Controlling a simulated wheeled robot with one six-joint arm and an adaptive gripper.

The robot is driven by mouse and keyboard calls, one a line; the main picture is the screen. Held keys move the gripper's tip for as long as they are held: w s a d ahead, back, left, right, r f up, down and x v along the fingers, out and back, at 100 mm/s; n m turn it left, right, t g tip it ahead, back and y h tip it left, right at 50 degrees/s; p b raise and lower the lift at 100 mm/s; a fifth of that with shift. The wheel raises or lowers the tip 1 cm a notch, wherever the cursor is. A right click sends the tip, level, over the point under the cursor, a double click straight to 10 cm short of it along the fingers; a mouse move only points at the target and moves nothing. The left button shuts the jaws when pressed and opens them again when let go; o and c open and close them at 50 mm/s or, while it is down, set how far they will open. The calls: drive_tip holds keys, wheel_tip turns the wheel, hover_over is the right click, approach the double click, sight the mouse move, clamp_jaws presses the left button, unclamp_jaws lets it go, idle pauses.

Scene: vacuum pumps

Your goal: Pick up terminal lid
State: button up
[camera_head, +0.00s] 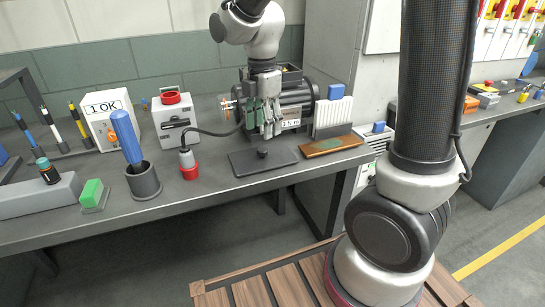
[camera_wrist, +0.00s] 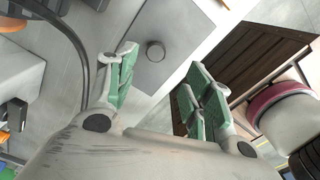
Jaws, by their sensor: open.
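The terminal lid (camera_head: 278,162) appears to be the dark flat rectangular plate with a round black knob, lying on the bench in front of the pump. In the wrist view the lid (camera_wrist: 182,32) looks grey, and its knob shows between the finger ends. My gripper (camera_head: 264,128) is open and empty, hanging over the back of the lid with fingers down, apart from it. Its green-padded fingers (camera_wrist: 160,72) stand wide apart in the wrist view. The pump (camera_head: 297,98), dark and ribbed, is behind my gripper and partly hidden by it.
A red-and-grey plug (camera_head: 188,165) with a black cable stands left of the lid. A brown board (camera_head: 332,147) lies right of it, before a white finned block (camera_head: 332,115). A blue-handled tool stands in a dark cup (camera_head: 144,183).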

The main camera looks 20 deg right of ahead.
sight(262, 149)
drive_tip(key=f, duration=0.7)
drive_tip(key=shift+w+f, duration=0.35)
drive_tip(key=shift+w, duration=0.05)
clamp_jaws()
